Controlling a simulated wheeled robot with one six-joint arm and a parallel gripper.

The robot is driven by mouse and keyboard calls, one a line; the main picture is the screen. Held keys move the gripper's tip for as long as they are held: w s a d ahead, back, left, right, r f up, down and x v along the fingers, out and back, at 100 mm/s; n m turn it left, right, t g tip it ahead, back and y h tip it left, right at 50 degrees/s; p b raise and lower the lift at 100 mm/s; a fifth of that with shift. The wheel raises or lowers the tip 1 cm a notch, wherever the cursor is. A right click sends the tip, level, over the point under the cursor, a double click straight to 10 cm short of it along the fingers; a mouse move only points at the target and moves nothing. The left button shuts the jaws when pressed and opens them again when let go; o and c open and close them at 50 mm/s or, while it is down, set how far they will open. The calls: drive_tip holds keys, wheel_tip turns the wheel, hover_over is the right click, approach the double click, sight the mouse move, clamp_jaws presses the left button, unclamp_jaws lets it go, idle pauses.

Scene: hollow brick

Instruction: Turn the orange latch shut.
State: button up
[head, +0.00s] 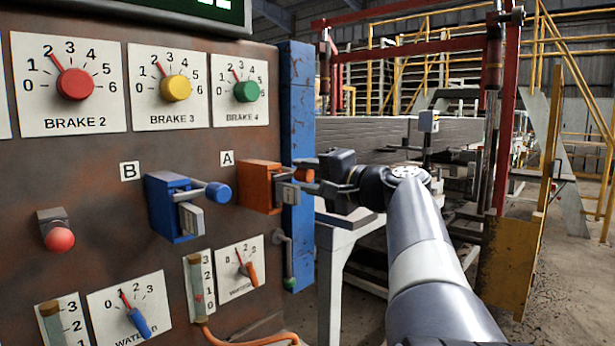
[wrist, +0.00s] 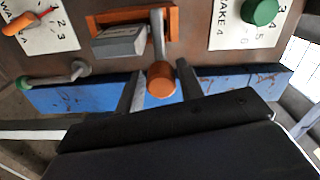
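The orange latch (head: 257,188) is a box on the rusty panel below the label A. Its grey lever ends in an orange knob that points out to the right, beside a grey metal block. In the wrist view the latch (wrist: 173,22) is at the top, with its lever running down to the orange knob (wrist: 161,80). My gripper (head: 318,178) is at the knob. In the wrist view its two fingers stand either side of the knob, with narrow gaps showing, so it looks open around it. Firm contact is not visible.
A blue latch (head: 172,208) labelled B sits left of the orange one. Brake dials, including a green knob (head: 247,91), are above. A small lever with a green tip (head: 289,283) hangs below right. A blue post (head: 298,120) borders the panel.

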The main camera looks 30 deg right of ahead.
drive_tip(key=v, duration=1)
drive_tip(key=shift+s, duration=0.35)
drive_tip(key=shift+w+d, duration=0.1)
drive_tip(key=shift+d, duration=0.05)
drive_tip(key=x, duration=1)
drive_tip(key=shift+w, duration=0.35)
drive_tip(key=shift+s, duration=0.1)
